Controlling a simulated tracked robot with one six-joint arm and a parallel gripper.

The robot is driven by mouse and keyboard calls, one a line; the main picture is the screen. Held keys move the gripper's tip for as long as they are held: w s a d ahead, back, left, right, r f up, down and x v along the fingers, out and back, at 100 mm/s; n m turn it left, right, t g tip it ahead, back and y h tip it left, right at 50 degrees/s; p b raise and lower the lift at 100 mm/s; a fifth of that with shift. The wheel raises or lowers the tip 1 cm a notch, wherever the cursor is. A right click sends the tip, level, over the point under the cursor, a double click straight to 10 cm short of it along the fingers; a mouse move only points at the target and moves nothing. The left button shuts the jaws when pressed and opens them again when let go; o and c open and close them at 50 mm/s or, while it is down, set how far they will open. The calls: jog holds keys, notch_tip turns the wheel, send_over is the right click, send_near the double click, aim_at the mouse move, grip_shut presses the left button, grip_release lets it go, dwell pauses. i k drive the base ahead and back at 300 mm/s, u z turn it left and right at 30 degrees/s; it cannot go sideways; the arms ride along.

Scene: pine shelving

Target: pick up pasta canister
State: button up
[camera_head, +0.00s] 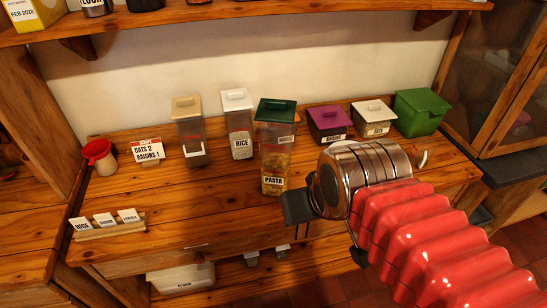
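The pasta canister (275,152) is a tall clear container with a dark green lid and a white PASTA label low on its front. It stands upright on the wooden counter near the middle, with pasta showing in its lower part. My gripper (328,232) is at the end of my red bellows arm, to the right of and nearer than the canister. Its two dark fingers are spread apart with nothing visible between them. It appears apart from the canister.
A rice canister (240,137) and a beige-lidded canister (189,137) stand left of the pasta. A purple-lidded box (329,122), a white-lidded box (374,117) and a green box (419,112) stand right. A red cup (99,155) and label rack (108,230) are left. The counter front is clear.

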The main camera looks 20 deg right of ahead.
aim_at(275, 139)
jog(key=u, duration=3.25)
jog(key=k, duration=0.6)
jog(key=z, duration=0.1)
